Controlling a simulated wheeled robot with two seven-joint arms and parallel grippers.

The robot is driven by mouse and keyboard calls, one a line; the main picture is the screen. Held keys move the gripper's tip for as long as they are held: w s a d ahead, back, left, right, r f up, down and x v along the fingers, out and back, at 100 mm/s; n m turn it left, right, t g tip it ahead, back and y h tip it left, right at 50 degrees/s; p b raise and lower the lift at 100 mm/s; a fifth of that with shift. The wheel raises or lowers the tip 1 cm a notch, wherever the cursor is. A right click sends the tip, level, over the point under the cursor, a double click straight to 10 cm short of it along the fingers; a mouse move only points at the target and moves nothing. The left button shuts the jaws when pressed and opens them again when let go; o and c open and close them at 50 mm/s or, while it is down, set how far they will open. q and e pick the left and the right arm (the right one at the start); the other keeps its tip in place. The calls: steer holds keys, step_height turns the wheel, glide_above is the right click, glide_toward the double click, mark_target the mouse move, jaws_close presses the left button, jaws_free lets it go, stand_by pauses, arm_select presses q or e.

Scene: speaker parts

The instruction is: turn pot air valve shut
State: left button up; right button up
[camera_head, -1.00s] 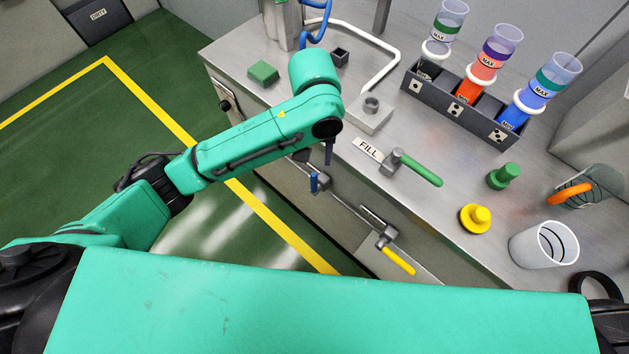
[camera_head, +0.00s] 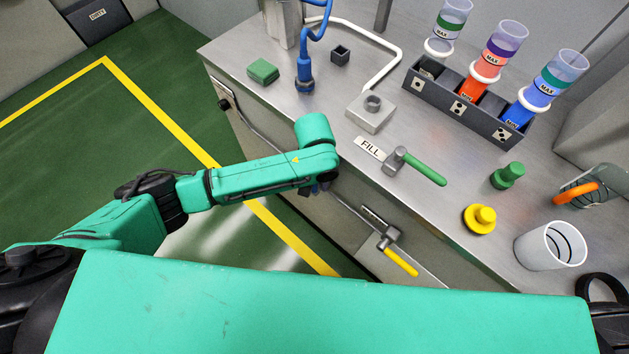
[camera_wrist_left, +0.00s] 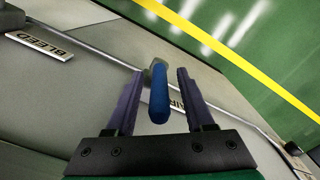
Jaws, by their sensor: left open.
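The air valve has a blue handle (camera_wrist_left: 158,98) on a grey stem, low on the front of the bench. Its label (camera_wrist_left: 176,98) is partly hidden, with "IR" showing. In the left wrist view my left gripper's two dark fingers (camera_wrist_left: 160,74) are open, one on each side of the blue handle, with gaps visible on both sides. In the head view the left gripper (camera_head: 318,188) points down at the bench front, and my arm hides most of the valve. The right gripper is not in view.
A yellow-handled valve (camera_head: 399,262) sits on the bench front to the right; a BLEED label (camera_wrist_left: 40,46) shows in the wrist view. A pipe (camera_wrist_left: 100,57) runs along the front. On top are a green-handled FILL valve (camera_head: 425,172) and a blue hose (camera_head: 305,70). Open floor lies left.

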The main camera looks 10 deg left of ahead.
arm_select(q)
jaws_close()
stand_by(1.3)
